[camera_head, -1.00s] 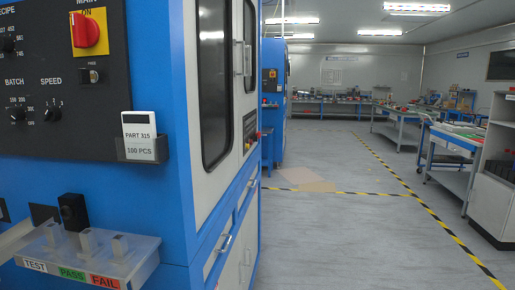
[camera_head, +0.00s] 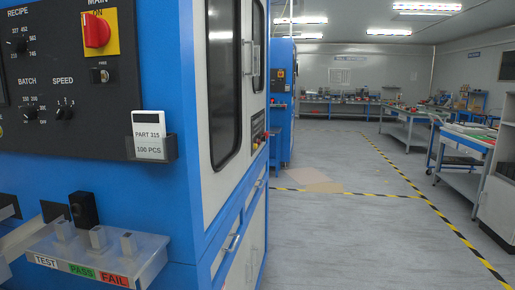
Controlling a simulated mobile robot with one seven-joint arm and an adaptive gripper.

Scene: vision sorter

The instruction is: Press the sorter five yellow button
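A blue and white machine (camera_head: 182,120) fills the left side, close to me. No number that names it as sorter five is readable. Its dark control panel (camera_head: 65,95) carries knobs marked recipe, batch and speed, and a red rotary switch on a yellow plate (camera_head: 97,32). A small control strip (camera_head: 258,142) farther along its side shows tiny yellow and red parts, too small to tell as buttons. A small yellowish spot is cut off at the left edge of the panel. My gripper is not in view.
A clear tray (camera_head: 150,262) labelled test, pass and fail juts out from the machine's front. A card holder (camera_head: 151,147) sticks out at its corner. Grey floor (camera_head: 330,235) with striped tape (camera_head: 440,215) is open to the right. Workbenches (camera_head: 465,180) stand along the right.

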